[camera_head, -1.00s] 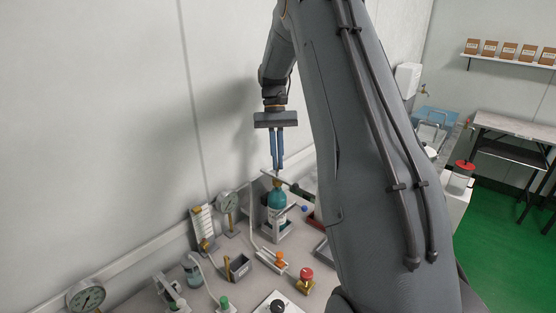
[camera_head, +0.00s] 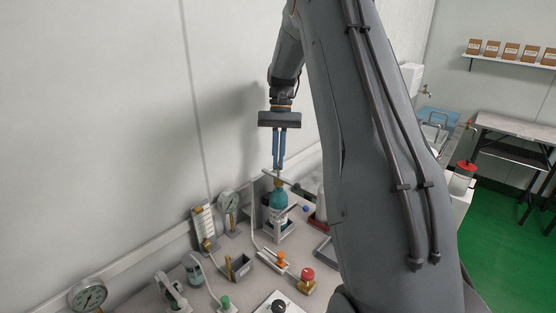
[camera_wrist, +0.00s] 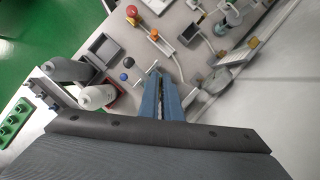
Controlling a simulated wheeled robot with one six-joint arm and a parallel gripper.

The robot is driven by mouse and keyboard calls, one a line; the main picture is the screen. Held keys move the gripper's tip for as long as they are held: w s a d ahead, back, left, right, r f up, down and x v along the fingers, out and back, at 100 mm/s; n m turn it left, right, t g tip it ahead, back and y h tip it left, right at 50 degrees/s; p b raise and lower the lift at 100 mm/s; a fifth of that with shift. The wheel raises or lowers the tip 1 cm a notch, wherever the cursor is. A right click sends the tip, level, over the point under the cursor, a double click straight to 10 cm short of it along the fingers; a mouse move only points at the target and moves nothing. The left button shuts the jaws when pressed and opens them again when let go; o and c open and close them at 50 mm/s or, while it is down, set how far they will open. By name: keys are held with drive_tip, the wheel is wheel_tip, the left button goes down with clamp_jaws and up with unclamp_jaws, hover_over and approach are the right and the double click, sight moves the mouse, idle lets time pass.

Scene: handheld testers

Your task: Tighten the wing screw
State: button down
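My gripper (camera_head: 279,166) points down over the bench, above a teal bottle (camera_head: 279,200) in a grey stand. Its two blue fingers are close together with a narrow gap. Their tips are near a thin light bar (camera_head: 290,182) at the bottle's top. In the wrist view my gripper (camera_wrist: 160,74) reaches over the same area, and its fingers hide what lies under them. I cannot make out the wing screw for certain, nor whether the fingertips touch or hold anything.
Gauges (camera_head: 229,201) and a flowmeter (camera_head: 203,222) stand along the wall left of the bottle. A red-knobbed valve (camera_head: 306,279), an orange-handled part (camera_head: 281,258) and a small grey bin (camera_head: 239,266) are in front. A white bottle (camera_wrist: 97,97) stands near the gripper.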

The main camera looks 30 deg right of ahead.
drive_tip(key=c, duration=2)
unclamp_jaws()
drive_tip(key=shift+w+d, duration=0.15)
drive_tip(key=shift+w, duration=0.05)
drive_tip(key=shift+s, duration=0.1)
drive_tip(key=shift+b+v, duration=1.35)
drive_tip(key=shift+v, duration=2.6)
